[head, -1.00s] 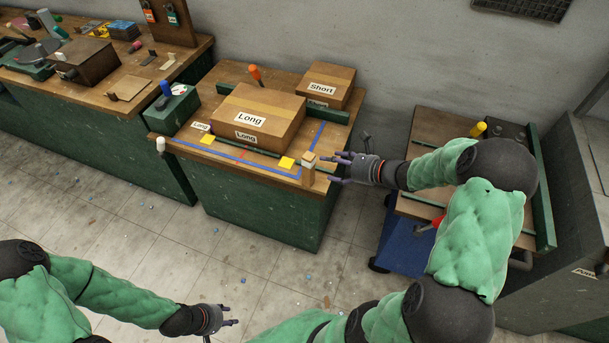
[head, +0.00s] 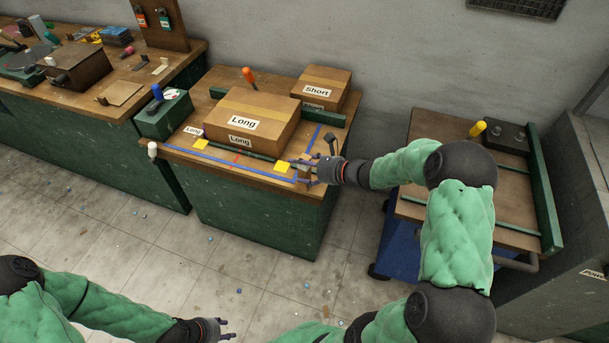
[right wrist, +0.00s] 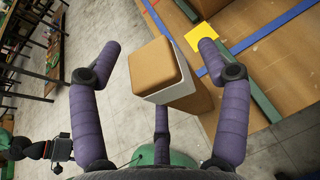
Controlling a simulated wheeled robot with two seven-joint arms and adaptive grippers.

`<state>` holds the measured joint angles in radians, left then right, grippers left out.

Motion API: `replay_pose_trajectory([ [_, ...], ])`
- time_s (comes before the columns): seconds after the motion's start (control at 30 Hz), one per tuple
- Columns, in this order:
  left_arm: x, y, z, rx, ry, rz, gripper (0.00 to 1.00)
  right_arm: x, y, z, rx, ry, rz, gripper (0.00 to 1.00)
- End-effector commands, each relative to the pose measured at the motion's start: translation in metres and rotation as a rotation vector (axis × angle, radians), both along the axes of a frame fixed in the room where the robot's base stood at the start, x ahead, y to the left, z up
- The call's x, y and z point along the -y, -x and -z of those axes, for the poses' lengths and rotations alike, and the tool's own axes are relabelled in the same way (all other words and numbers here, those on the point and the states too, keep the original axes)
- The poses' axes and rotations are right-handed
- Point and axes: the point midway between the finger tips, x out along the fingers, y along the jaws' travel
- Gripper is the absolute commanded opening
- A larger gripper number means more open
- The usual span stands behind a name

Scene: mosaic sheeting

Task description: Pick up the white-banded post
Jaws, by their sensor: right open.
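The white-banded post (right wrist: 155,68) is a square wooden post with a tan top and a white band below it, seen from above in the right wrist view. My right gripper (right wrist: 158,52) is open, with purple fingers on either side of the post and a gap on both sides. A third finger shows below the post. In the head view my right gripper (head: 302,172) is at the front right corner of the middle bench (head: 230,178) and mostly hides the post. My left gripper (head: 227,328) is empty, fingers apart, low over the floor.
Two cardboard boxes, Long (head: 243,122) and Short (head: 320,88), stand on the bench. Yellow squares (head: 283,167) and blue tape (head: 200,158) mark its top. A white-topped peg (head: 152,150) is at its left corner. A blue cart (head: 400,235) stands to the right.

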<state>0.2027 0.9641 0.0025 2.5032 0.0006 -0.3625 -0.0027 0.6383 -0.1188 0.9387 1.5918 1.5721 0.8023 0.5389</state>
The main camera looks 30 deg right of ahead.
Motion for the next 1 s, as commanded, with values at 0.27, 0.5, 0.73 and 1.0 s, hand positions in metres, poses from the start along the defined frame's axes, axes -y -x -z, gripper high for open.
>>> replay_pose_trajectory([
  [0.27, 0.0, 0.0, -0.001, 0.0, 0.0, 0.0, 0.4, 0.0, 0.0, -0.001, 0.0, 0.0, 0.0, 0.43],
  [0.5, 0.0, 0.0, -0.001, 0.0, 0.0, 0.0, 0.4, 0.0, 0.0, -0.001, 0.0, 0.0, 0.001, 0.15],
  [0.73, 0.0, 0.0, -0.001, 0.0, 0.0, 0.0, 0.4, 0.0, 0.0, -0.002, 0.0, 0.0, 0.001, 0.14],
  [1.0, 0.0, 0.0, -0.014, 0.0, 0.0, 0.0, 0.4, 0.001, 0.0, -0.022, 0.003, 0.003, 0.001, 0.14],
])
